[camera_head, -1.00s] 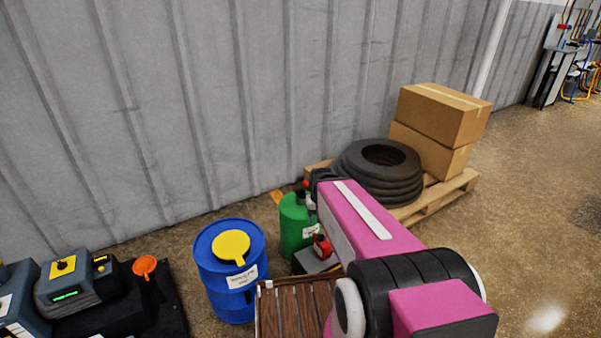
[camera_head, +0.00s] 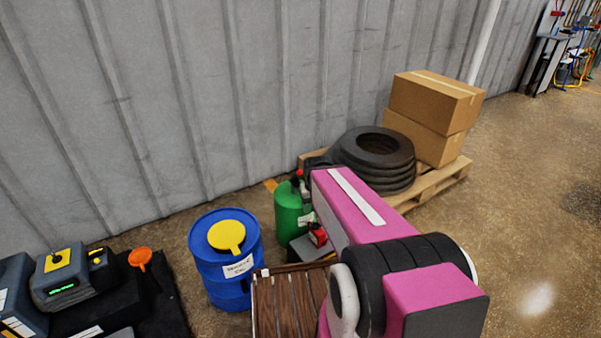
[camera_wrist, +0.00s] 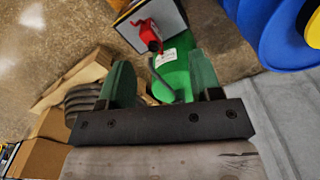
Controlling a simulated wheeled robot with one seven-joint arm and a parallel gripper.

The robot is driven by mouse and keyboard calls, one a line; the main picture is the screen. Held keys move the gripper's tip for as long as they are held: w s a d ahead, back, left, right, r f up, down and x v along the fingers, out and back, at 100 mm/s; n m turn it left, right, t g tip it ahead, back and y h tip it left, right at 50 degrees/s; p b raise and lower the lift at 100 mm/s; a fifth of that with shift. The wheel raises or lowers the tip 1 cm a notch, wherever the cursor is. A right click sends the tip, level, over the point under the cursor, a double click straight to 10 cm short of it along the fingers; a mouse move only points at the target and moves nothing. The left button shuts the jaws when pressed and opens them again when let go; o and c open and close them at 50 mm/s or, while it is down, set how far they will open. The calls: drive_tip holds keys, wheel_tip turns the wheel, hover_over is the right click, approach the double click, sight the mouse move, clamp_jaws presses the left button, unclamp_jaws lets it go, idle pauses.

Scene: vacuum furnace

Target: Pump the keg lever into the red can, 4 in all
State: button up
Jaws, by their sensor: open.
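The green keg (camera_head: 290,214) stands on the floor between the blue drum and the pallet. It also shows in the wrist view (camera_wrist: 175,76), with a thin grey bent rod, perhaps its lever, in front of it. The red can (camera_head: 317,236) sits on a small grey-topped stand beside the keg; it also shows in the wrist view (camera_wrist: 146,34). My gripper (camera_wrist: 160,62) is open, its two green fingers apart, with the keg and the rod seen between them. I cannot tell whether it touches the rod. My pink arm hides the gripper in the head view.
A blue drum (camera_head: 218,268) with a yellow lid stands left of the keg. A slatted wooden crate (camera_head: 283,300) is in front. A pallet (camera_head: 440,186) with tyres (camera_head: 376,165) and boxes (camera_head: 432,110) is at right. The ribbed wall (camera_head: 250,90) is close behind.

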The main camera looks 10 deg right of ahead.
drive_tip(key=m+t+y, duration=0.5)
drive_tip(key=m+y, duration=0.8)
drive_tip(key=m, duration=0.4)
approach(298, 174)
drive_tip(key=s+a+f, duration=0.3)
drive_tip(key=s+a, duration=0.3)
drive_tip(key=a, duration=0.1)
drive_tip(key=w+d+m+t+y, duration=0.2)
drive_tip(key=w+d+m+t, duration=0.3)
drive_tip(key=w+d+m, duration=0.15)
drive_tip(key=x, duration=1)
drive_tip(key=shift+s+a+f, duration=0.2)
drive_tip(key=shift+a+f, duration=0.05)
drive_tip(key=shift+f, duration=0.05)
clamp_jaws()
